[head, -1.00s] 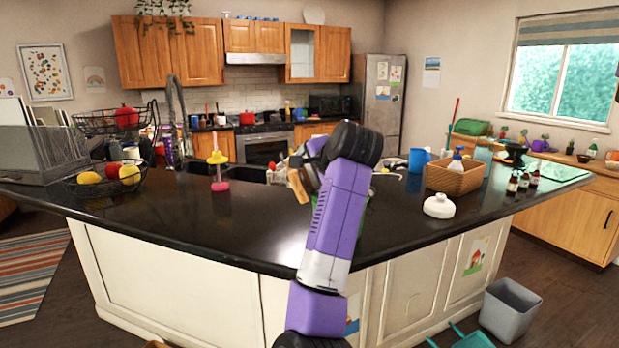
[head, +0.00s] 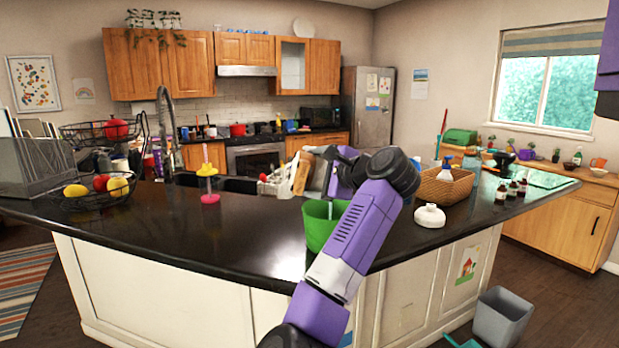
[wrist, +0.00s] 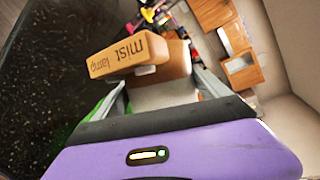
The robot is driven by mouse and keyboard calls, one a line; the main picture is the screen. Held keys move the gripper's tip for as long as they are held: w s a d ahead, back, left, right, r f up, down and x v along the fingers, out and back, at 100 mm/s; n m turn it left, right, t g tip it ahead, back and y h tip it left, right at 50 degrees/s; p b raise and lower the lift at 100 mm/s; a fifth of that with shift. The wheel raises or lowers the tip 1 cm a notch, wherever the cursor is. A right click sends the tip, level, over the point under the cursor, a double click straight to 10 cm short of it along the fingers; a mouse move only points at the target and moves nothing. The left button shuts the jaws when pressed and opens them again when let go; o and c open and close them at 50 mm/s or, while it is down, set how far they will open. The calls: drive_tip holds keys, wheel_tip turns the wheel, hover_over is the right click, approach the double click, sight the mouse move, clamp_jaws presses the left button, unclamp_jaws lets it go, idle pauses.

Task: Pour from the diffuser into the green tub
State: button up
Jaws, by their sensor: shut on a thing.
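The diffuser, a wooden block marked "mist lamp" (wrist: 125,55) with a paler body, is between the two fingers of my gripper (wrist: 165,88) in the wrist view. My gripper is shut on it. In the head view the diffuser's brown wooden part (head: 302,174) shows tilted, just left of my gripper (head: 320,174), above the counter. The green tub (head: 318,232) stands on the dark counter just below it in the picture, its right side hidden by my arm. A bit of green shows beside the left finger in the wrist view. I cannot see any liquid.
A pink and yellow plunger-like item (head: 208,180) stands to the left, near the sink (head: 235,185). A white round vessel (head: 430,216) and a wicker basket (head: 445,188) stand to the right. A tiered fruit basket (head: 95,190) is far left. The front counter is mostly clear.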

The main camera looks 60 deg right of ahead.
drive_tip(key=shift+s+d+r+m+t, duration=0.2)
drive_tip(key=shift+s+r+m+t, duration=0.1)
drive_tip(key=shift+m, duration=0.1)
idle(0.4)
drive_tip(key=shift+s+d+r+m+t, duration=0.15)
drive_tip(key=shift+s+r+m+t, duration=0.05)
drive_tip(key=shift+s+m+t, duration=0.2)
drive_tip(key=shift+s+d+b, duration=0.1)
drive_tip(key=shift+b, duration=0.2)
drive_tip(key=shift+s+d+r+m, duration=0.1)
drive_tip(key=shift+s+d+m, duration=0.1)
drive_tip(key=shift+m, duration=0.3)
drive_tip(key=shift+a+r, duration=0.1)
idle(0.4)
